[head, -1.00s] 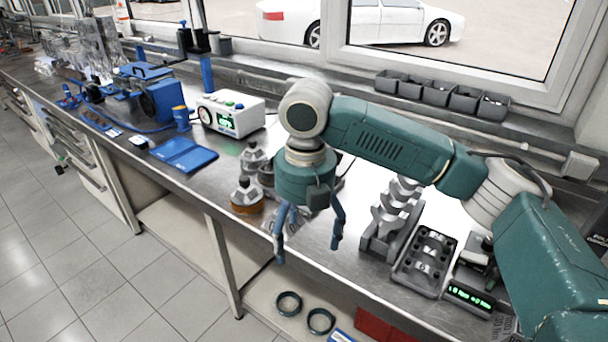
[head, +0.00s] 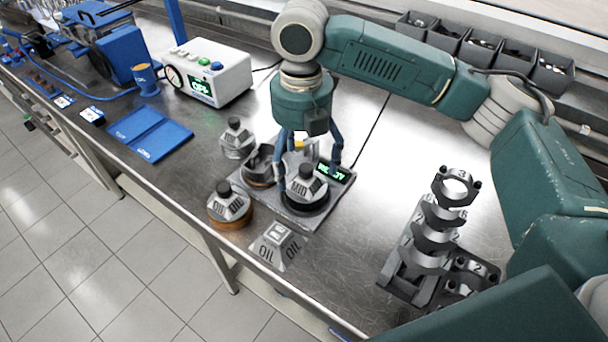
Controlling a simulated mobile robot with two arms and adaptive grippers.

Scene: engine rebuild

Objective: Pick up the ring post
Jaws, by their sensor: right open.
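My right gripper (head: 309,176) points down, open, over a grey base with a green display (head: 333,172). A grey block marked MID (head: 306,187) with a black knob sits on a dark ring on this base, at the fingertips. I cannot tell whether the fingers touch it. A similar block marked OIL (head: 230,205) sits on an orange-brown ring to the left. Two more knobbed pieces stand behind it, a grey one (head: 237,140) and a dark one (head: 260,165). I cannot tell which piece is the ring post. A small yellow part between the fingers is partly hidden. My left gripper is out of view.
An OIL label plate (head: 277,246) lies near the front edge. A tall stack of numbered metal caps (head: 440,235) stands at the right. A white display box (head: 207,72) and a blue mat (head: 150,134) lie at the left. The counter between base and stack is clear.

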